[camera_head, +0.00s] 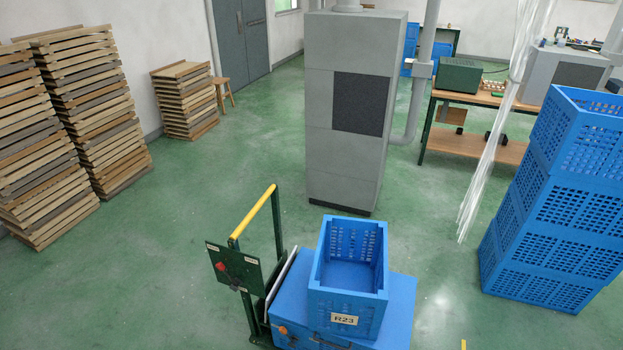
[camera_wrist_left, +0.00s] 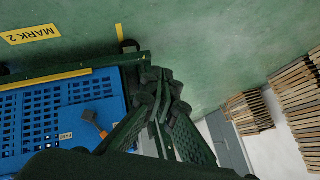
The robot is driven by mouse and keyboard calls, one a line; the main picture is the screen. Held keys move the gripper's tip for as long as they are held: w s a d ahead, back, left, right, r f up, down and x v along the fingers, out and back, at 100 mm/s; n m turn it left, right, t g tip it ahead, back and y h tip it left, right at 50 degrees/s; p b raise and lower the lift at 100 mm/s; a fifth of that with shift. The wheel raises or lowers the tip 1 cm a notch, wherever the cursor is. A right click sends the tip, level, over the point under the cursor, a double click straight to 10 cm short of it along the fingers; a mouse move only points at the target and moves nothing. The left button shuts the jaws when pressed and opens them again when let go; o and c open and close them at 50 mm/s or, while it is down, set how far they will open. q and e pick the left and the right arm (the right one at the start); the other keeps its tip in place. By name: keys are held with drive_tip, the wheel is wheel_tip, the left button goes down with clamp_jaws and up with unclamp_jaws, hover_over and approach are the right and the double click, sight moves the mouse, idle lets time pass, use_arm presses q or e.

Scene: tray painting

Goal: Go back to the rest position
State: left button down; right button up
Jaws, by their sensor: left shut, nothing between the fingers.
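My left gripper (camera_wrist_left: 163,85) shows in the left wrist view, its dark fingers closed together with nothing between them. It hangs clear above the green floor, with blue perforated plastic (camera_wrist_left: 60,112) to its left in the picture. Neither gripper shows in the head view. My right gripper is in no view.
In the head view an empty blue crate (camera_head: 350,305) labelled R23 sits on a blue cart (camera_head: 400,300) with a yellow handle (camera_head: 254,210). A grey cabinet (camera_head: 345,160) stands behind. Blue crates (camera_head: 560,190) are stacked right, wooden trays (camera_head: 100,110) left.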

use_arm(q)
drive_tip(key=s+f+n+g, duration=0.2)
drive_tip(key=s+f, duration=0.4)
drive_tip(key=s, duration=0.5)
drive_tip(key=s+f+n+g, duration=0.1)
drive_tip(key=s+f+g, duration=0.1)
drive_tip(key=s+f, duration=0.75)
drive_tip(key=s+d+f+n+g, duration=0.1)
drive_tip(key=s+d+g, duration=0.1)
drive_tip(key=s, duration=1.1)
drive_tip(key=s+d+f+n+g+p, duration=0.1)
drive_tip(key=s+d+g, duration=0.1)
drive_tip(key=s, duration=1.1)
drive_tip(key=shift+s+d+n, duration=0.2)
drive_tip(key=shift+s+n, duration=0.1)
